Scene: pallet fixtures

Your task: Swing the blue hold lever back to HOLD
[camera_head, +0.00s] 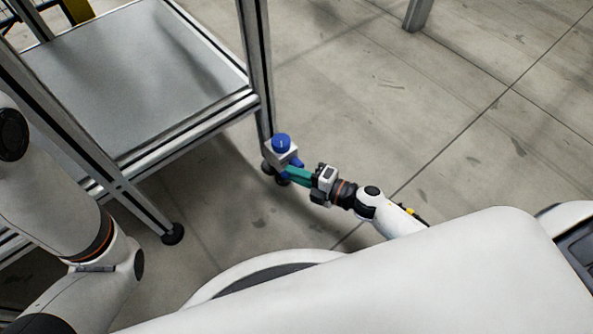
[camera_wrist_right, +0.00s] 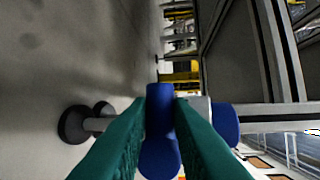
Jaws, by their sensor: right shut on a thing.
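The blue hold lever (camera_wrist_right: 160,125) stands between the green fingers of my right gripper (camera_wrist_right: 163,130) in the right wrist view. In the head view, my right gripper (camera_head: 297,176) is at the lever, beside a frame post, and its fingers are shut on the lever. Most of the lever is hidden there by the fingers. A light housing with a round blue knob (camera_head: 281,143) sits just above and left of the fingertips; a blue round part (camera_wrist_right: 225,122) also shows in the right wrist view. My left arm is at the left edge of the head view, its gripper out of view.
A metal frame with a grey shelf (camera_head: 135,75) stands at the upper left. Its post (camera_head: 256,70) is close to my right gripper, with dark feet on the floor. The concrete floor (camera_head: 460,110) to the right is largely clear.

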